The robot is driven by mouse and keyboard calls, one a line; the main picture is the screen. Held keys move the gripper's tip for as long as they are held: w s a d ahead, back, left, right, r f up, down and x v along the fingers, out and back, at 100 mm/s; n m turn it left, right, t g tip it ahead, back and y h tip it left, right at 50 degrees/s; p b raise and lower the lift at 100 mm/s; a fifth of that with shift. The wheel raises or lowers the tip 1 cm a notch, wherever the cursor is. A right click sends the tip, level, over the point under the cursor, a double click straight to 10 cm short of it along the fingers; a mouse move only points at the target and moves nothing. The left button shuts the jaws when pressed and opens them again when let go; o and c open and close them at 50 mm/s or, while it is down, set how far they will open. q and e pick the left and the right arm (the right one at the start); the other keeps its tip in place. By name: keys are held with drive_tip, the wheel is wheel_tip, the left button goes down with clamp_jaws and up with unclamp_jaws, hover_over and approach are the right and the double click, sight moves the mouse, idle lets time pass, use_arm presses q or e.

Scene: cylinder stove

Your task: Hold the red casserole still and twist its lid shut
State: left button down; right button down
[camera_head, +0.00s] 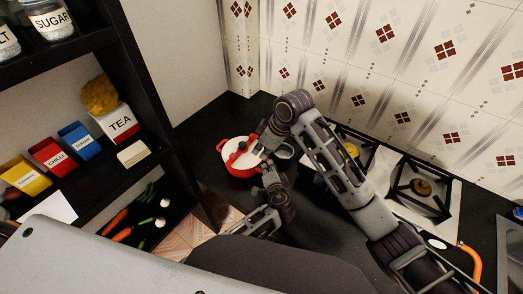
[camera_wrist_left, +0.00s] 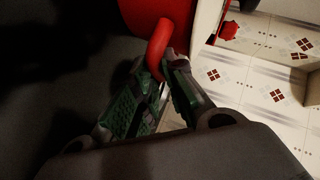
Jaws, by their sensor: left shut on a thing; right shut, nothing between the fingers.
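The red casserole (camera_head: 238,169) stands on the dark counter near the wall corner. Its white lid (camera_head: 232,155) with a red bar handle (camera_head: 238,149) sits on top; I cannot tell how it is turned. My left gripper (camera_head: 264,166) is at the casserole's right side. In the left wrist view, the green-padded fingers of my left gripper (camera_wrist_left: 165,75) are shut on the casserole's red loop handle (camera_wrist_left: 157,47). My right gripper (camera_head: 257,149) is shut and empty, close to the right end of the lid's bar. Its fingertips are small here, so contact is unclear.
A gas stove (camera_head: 441,207) with black grates is to the right, partly behind my right arm. A black shelf (camera_head: 98,50) with jars, a tea box (camera_head: 118,124) and coloured boxes stands at the left. Counter left of the casserole is clear.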

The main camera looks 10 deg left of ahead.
use_arm(q)
drive_tip(key=shift+f, duration=0.15)
drive_tip(key=c, duration=1.4)
unclamp_jaws()
drive_tip(key=shift+s, duration=0.15)
